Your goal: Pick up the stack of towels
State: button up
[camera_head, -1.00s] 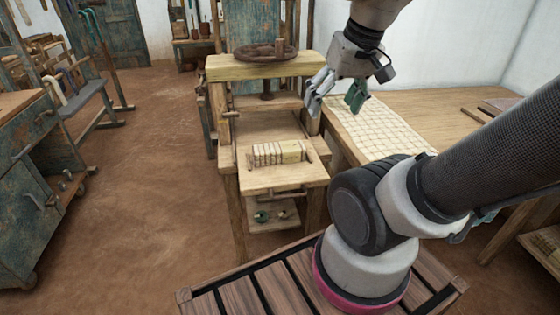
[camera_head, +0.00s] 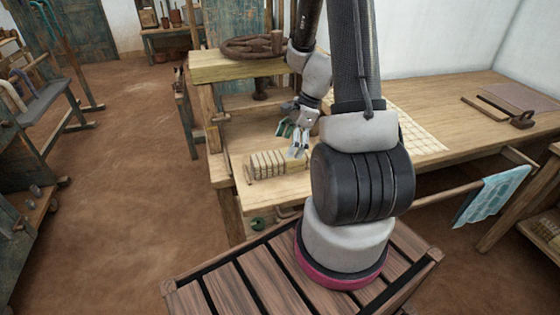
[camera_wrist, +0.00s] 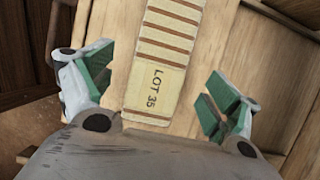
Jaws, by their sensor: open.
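The stack of towels (camera_head: 268,164) lies on the front shelf of the wooden stand, a cream row with several dark bands across it. My gripper (camera_head: 291,140) is open and empty, just above the right end of the stack in the head view. In the wrist view my gripper (camera_wrist: 158,82) has one green-padded finger on each side of the stack, both apart from it. The exact height gap cannot be told.
The stand's upper beam (camera_head: 235,68), with a dark coiled ring (camera_head: 250,47) on top, rises behind the shelf. A long wooden table (camera_head: 440,100) with a cream checked cloth (camera_head: 420,135) stands right. A blue cloth (camera_head: 492,195) hangs from a rail. Open floor lies left.

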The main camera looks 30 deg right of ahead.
aim_at(281, 155)
jog(key=x, duration=0.6)
jog(key=shift+w+a+r, duration=0.15)
jog(key=shift+w+a, duration=0.05)
jog(key=c, duration=1.2)
